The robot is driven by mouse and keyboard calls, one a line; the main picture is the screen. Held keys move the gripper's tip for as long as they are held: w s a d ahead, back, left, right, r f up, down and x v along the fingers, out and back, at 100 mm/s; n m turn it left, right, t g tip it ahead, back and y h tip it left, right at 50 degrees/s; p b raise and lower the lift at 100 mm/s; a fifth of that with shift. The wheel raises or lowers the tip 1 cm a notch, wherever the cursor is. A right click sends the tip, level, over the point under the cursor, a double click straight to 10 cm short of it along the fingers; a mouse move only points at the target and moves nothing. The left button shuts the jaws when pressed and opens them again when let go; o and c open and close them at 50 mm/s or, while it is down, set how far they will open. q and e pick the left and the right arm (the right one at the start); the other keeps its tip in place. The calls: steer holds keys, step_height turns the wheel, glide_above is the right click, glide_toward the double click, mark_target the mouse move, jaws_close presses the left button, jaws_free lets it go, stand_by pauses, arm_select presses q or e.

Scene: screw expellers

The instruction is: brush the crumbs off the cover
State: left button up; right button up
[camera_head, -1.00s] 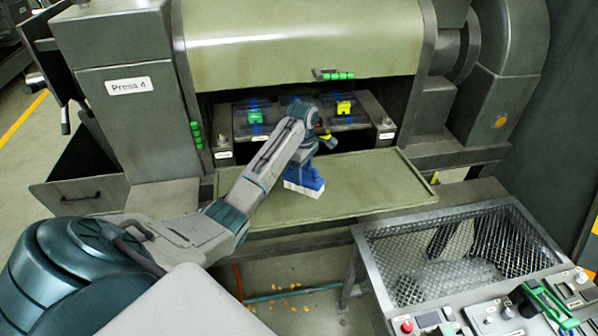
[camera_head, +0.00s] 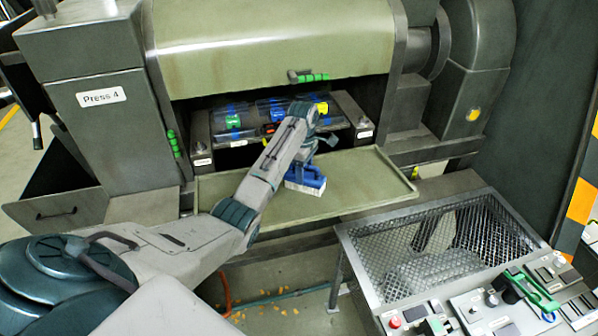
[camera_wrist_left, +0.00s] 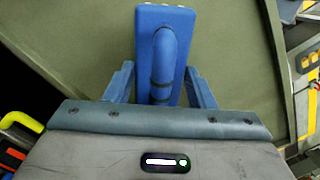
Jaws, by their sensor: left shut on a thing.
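The cover (camera_head: 235,207) is a flat olive-green panel with a raised rim, lying open in front of the press's opening. My left gripper (camera_head: 308,161) is over the middle of it, shut on a blue brush (camera_head: 306,180) with pale bristles. The bristles point down at the cover; I cannot tell whether they touch. In the left wrist view, the blue handle (camera_wrist_left: 163,60) sits between the two fingers. I make out no crumbs on the visible part of the cover. Orange crumbs (camera_head: 262,308) lie on the floor below it. My right gripper is not in view.
Behind the cover, the press opening holds dark rollers with green (camera_head: 233,121) and yellow (camera_head: 322,107) parts. A mesh basket (camera_head: 345,236) and a control panel (camera_head: 480,318) with a green handle stand at front right. The cover's right part is clear.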

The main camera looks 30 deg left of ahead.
arm_select(q)
steer(key=shift+s+d, duration=0.5)
steer(key=shift+s, duration=0.2)
steer(key=shift+s+a+r, duration=0.2)
steer(key=shift+s+a, duration=1)
steer(key=shift+s, duration=0.05)
steer(key=shift+s+a+f, duration=0.1)
steer(key=shift+s+a, duration=0.65)
steer(key=shift+s, duration=0.1)
steer(key=shift+s+a, duration=1.2)
steer(key=shift+s, duration=0.2)
steer(key=shift+s+a, duration=0.5)
steer(key=shift+s, duration=0.1)
steer(key=shift+s+a+f, duration=0.1)
steer(key=shift+s+a, duration=0.55)
steer(key=shift+s, duration=0.15)
steer(key=shift+s+a, duration=0.6)
steer(key=shift+s, duration=0.2)
steer(key=shift+s+a, duration=0.85)
steer(key=shift+s, duration=0.1)
